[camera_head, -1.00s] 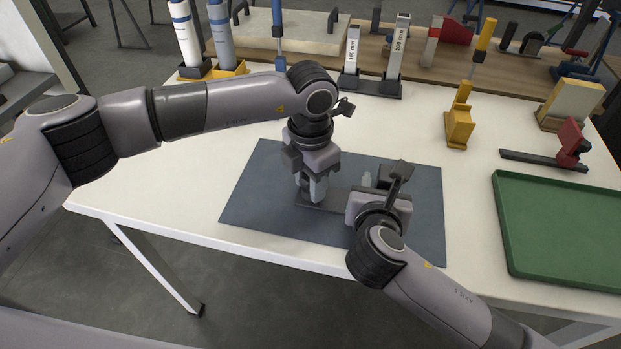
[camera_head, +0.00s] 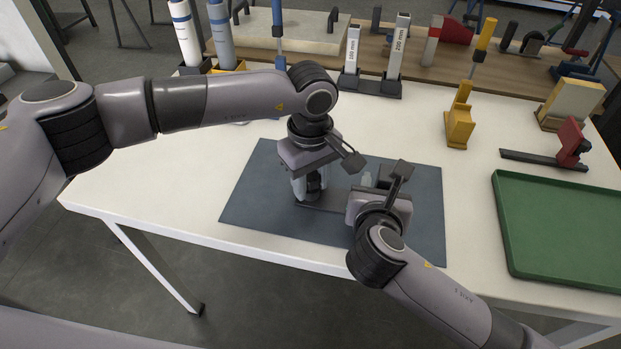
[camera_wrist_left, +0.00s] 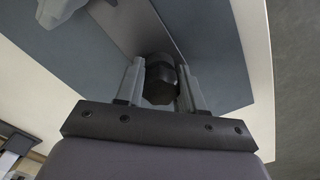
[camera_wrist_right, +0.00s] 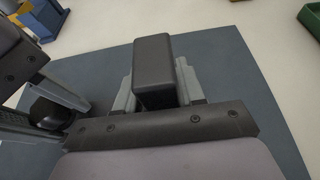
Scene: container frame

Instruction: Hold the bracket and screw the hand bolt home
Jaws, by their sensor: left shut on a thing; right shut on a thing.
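The bracket (camera_head: 334,199) has a flat dark base lying on a blue-grey mat. Its dark upright block (camera_wrist_right: 153,68) sits between my right fingers in the right wrist view. My right gripper (camera_head: 378,190) is shut on that block. My left gripper (camera_head: 311,188) points down over the bracket's left end, shut on the black hand bolt (camera_head: 315,181). In the left wrist view the bolt's round black head (camera_wrist_left: 160,80) lies between the two fingers. The bolt's lower part and its seat are hidden, so I cannot tell how deep it sits.
The mat (camera_head: 250,200) lies on a white table. A green tray (camera_head: 560,268) is at the right, a red clamp-like tool (camera_head: 570,143) and a yellow stand (camera_head: 459,125) behind. Two upright gauge blocks (camera_head: 393,60) stand at the back. The table left of the mat is clear.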

